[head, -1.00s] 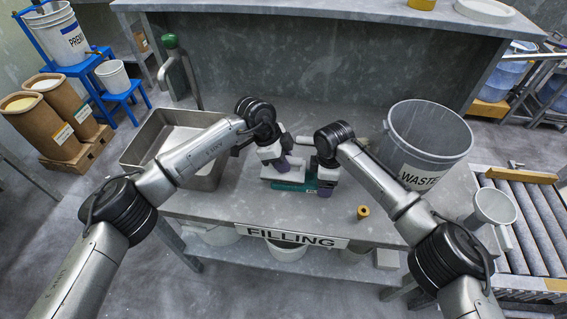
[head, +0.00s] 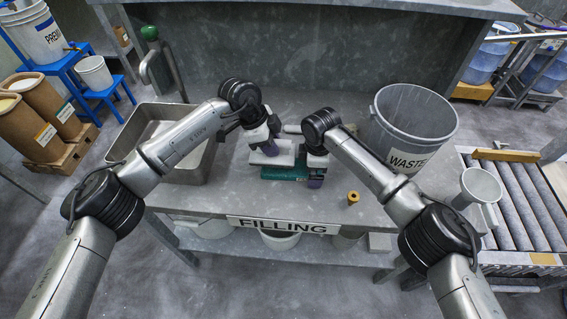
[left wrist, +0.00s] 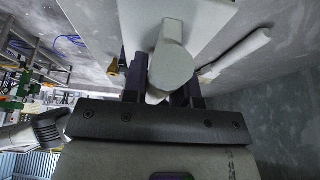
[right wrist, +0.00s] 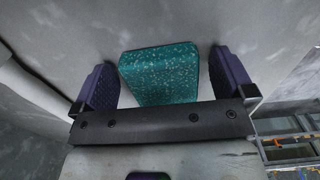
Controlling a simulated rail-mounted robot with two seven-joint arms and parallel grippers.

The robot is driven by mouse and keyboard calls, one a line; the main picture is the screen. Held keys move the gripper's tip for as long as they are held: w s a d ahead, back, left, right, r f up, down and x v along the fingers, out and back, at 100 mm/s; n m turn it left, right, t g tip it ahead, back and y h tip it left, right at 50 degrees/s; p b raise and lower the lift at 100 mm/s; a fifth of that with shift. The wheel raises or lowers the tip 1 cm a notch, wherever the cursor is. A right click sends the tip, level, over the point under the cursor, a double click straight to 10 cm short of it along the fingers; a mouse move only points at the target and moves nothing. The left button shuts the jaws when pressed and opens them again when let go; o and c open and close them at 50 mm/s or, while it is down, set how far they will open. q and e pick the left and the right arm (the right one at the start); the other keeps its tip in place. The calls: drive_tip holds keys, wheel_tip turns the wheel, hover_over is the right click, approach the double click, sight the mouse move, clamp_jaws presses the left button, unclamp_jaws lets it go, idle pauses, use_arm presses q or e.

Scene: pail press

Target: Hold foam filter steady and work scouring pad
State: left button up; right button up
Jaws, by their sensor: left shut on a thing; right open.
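A teal speckled pad (head: 284,173), which I take as the scouring pad, lies on the table. In the right wrist view the teal pad (right wrist: 160,75) sits between the spread fingers, with gaps on both sides. A white slab with a round knob (left wrist: 172,65), apparently the foam filter, is under my left gripper (head: 270,147). In the head view the slab (head: 286,152) lies just behind the teal pad and partly overlaps it. My left gripper is shut on the knob; its fingertips are partly hidden. My right gripper (head: 316,178) is open at the pad's right end.
A metal basin (head: 190,170) stands left of the work. A grey WASTE bin (head: 418,125) stands right. A white cylinder (left wrist: 240,52) lies behind the slab. Bare table lies around the roll.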

wheel_tip(320, 180, up, 12)
idle(0.7)
drive_tip(key=shift+a, duration=0.1)
